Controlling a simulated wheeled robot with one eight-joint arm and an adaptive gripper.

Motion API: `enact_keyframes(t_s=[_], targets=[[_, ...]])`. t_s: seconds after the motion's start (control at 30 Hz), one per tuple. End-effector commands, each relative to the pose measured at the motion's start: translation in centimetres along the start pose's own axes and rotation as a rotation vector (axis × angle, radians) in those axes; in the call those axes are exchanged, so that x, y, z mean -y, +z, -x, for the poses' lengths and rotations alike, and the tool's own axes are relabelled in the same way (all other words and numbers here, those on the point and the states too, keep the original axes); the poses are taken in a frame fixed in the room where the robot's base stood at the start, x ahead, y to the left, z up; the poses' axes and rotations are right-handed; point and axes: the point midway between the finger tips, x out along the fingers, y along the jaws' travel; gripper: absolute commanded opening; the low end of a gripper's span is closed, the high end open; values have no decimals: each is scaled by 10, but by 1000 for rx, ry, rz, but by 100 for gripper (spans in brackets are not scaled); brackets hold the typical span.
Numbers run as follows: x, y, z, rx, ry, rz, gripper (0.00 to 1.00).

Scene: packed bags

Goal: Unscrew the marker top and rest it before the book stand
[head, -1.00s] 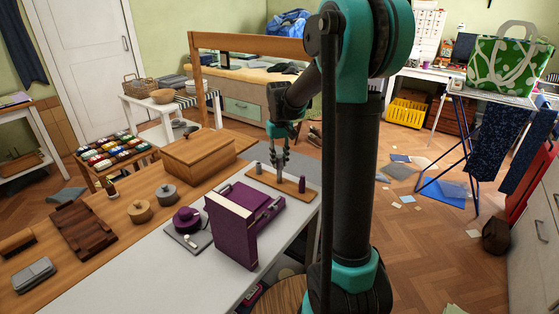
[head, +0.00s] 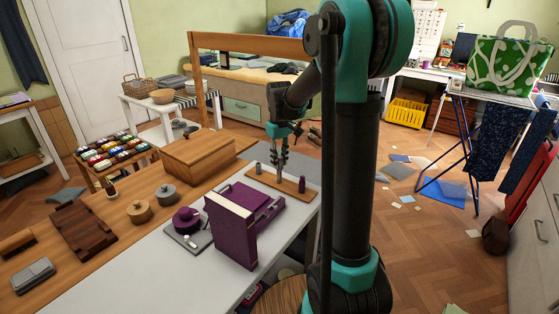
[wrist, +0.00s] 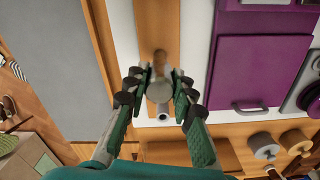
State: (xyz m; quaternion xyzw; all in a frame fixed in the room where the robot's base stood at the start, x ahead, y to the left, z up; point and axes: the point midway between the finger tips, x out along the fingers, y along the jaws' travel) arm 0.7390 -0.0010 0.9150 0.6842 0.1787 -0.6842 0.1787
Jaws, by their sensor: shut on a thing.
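My gripper (head: 279,170) is over the narrow wooden board at the table's far right. In the wrist view its fingers (wrist: 158,86) are closed around a small grey round piece, which looks like the marker top (wrist: 158,93). A short brown upright peg (wrist: 160,59) shows just past it on the board; I cannot tell whether the two touch. A purple upright panel, which looks like the book stand (head: 230,232), stands on the table nearer the camera. The marker's lower part is not clearly seen.
The wooden board (wrist: 157,18) also carries a small grey cylinder (head: 258,168) and a purple cylinder (head: 302,184). A wooden box (head: 198,152), round lidded pots (head: 166,194) and a purple round item on a grey plate (head: 186,219) stand leftward. The white front tabletop (head: 160,275) is clear.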

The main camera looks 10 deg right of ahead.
Motion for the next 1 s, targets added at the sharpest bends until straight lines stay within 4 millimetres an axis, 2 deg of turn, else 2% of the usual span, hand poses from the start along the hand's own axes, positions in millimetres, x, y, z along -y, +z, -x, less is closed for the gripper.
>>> enact_keyframes(t_s=[0.27, 0.63, 1.0], targets=[[0, 0, 0, 0, 0, 247, 0], [-1, 0, 0, 0, 0, 289, 0], [-1, 0, 0, 0, 0, 573, 0]])
